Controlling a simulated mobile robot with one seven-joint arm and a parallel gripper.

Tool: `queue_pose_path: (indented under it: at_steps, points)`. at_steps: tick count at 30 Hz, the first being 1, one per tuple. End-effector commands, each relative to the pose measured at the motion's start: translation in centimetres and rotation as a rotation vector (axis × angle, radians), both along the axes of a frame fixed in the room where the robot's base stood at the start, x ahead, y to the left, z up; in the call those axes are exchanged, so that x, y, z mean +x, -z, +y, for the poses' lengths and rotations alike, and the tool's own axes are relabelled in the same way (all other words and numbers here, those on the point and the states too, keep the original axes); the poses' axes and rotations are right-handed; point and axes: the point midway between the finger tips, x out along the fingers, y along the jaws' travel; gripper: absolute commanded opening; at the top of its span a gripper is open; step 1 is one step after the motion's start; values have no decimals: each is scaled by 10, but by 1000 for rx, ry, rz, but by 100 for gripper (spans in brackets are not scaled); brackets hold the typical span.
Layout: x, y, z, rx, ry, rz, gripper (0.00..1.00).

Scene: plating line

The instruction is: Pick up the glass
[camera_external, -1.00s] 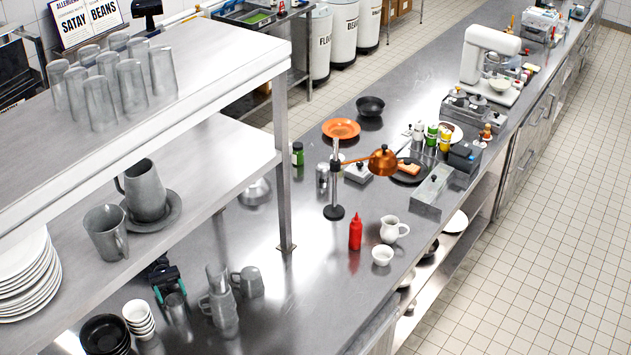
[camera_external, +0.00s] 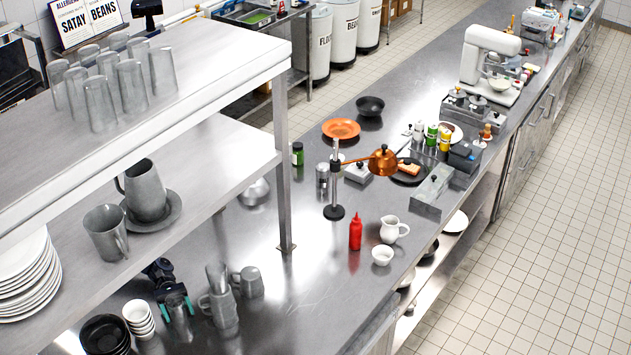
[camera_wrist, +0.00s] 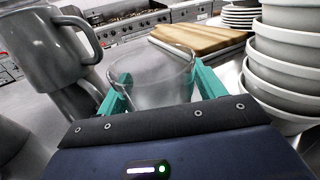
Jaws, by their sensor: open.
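The glass (camera_external: 176,304) is a clear, greyish tumbler standing on the steel counter. It sits between the white cup stack and the grey mugs. My gripper (camera_external: 178,311) is open, with its teal fingers on either side of the glass. In the wrist view the glass (camera_wrist: 152,78) shows its round rim between the two teal fingers of my gripper (camera_wrist: 160,88). I cannot tell whether the fingers touch it. The lower part of the glass is hidden behind my gripper body in the wrist view.
Stacked grey mugs (camera_external: 219,308) stand close on the right, with another mug (camera_external: 250,283) beside them. White stacked cups (camera_external: 138,318) and black bowls (camera_external: 105,336) are close on the left. A shelf (camera_external: 225,160) with glasses on top overhangs the counter. Open counter lies right of the mugs.

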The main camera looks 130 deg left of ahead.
Motion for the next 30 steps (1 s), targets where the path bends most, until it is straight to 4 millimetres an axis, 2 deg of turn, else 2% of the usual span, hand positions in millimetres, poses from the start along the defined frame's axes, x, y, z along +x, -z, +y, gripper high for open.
queue_pose_path:
  at_steps: [3,9,16,20,26,30]
  points:
    - [0,0,0,0,0,0,67]
    - [0,0,0,0,0,0,30]
    - [0,-1,0,0,0,-1,30]
    - [0,-9,0,-2,0,-1,30]
    - [-1,-43,0,-3,0,-1,30]
    - [-1,-79,0,-3,0,-2,30]
